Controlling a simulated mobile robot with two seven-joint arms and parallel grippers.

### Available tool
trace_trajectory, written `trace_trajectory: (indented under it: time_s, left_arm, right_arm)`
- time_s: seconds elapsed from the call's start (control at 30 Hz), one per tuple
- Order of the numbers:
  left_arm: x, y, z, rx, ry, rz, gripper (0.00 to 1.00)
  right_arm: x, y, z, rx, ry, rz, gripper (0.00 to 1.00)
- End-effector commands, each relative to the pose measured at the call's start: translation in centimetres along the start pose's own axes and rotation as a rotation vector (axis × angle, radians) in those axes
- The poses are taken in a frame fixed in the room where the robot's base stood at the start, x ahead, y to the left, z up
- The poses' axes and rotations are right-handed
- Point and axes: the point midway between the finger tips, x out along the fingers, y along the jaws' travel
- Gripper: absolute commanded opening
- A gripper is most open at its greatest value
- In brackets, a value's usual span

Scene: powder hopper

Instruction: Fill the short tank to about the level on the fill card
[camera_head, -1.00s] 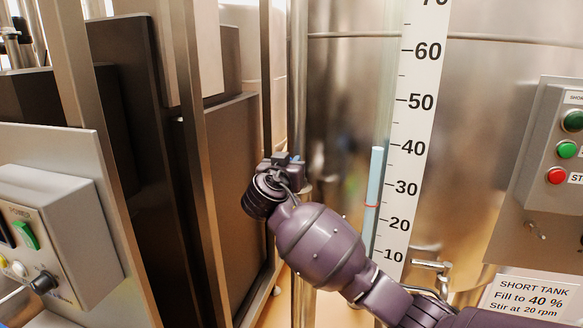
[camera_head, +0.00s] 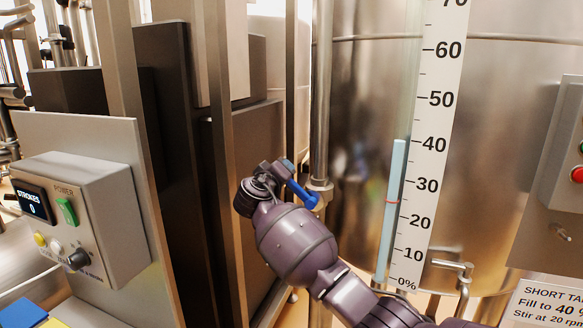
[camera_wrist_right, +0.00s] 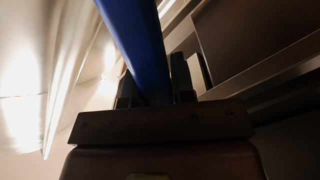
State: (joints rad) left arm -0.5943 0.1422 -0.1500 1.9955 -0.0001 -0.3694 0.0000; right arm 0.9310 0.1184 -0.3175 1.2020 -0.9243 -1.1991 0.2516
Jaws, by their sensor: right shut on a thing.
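The short tank (camera_head: 490,130) is a steel vessel with a clear sight tube (camera_head: 397,190) and a percent scale (camera_head: 434,150). The pale blue column in the tube tops out at about the 40 mark, perhaps just above it. A red ring sits lower, between 20 and 30. The fill card (camera_head: 545,303) reads "Fill to 40", cut off at the frame edge. My right gripper (camera_head: 282,170) is shut on a blue lever (camera_head: 303,195) at the upright pipe. The lever also shows between the fingers in the right wrist view (camera_wrist_right: 145,45). My left gripper is out of view.
A control box (camera_head: 85,210) at left has a green POWER switch (camera_head: 66,212), knobs and a display reading "STROKES 0". Dark panels and steel posts (camera_head: 215,150) stand close left of my right arm. A button box (camera_head: 565,150) is at the right edge.

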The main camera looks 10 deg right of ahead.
Motion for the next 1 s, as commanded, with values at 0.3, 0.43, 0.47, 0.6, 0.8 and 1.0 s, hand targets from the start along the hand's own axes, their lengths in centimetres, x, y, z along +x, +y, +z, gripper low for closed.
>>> trace_trajectory:
  time_s: [0.3,0.43,0.47,0.6,0.8,1.0]
  left_arm:
    - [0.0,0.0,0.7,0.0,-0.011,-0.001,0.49]
    - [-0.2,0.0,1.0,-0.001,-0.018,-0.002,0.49]
    - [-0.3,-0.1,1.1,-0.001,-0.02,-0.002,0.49]
    - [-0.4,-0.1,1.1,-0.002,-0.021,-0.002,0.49]
    - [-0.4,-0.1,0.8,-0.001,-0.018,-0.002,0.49]
    - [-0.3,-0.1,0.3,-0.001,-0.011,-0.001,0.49]
  right_arm:
    - [0.0,-3.3,0.5,-0.303,0.0,-0.002,0.0]
    - [0.0,-4.5,1.0,-0.423,0.0,-0.001,0.0]
    - [0.0,-4.7,1.1,-0.45,0.0,-0.001,0.0]
    - [0.0,-5.8,1.7,-0.564,-0.001,-0.002,0.0]
    - [-0.1,-6.9,2.5,-0.693,0.0,-0.002,0.0]
    - [0.0,-7.6,3.2,-0.78,-0.001,-0.003,0.0]
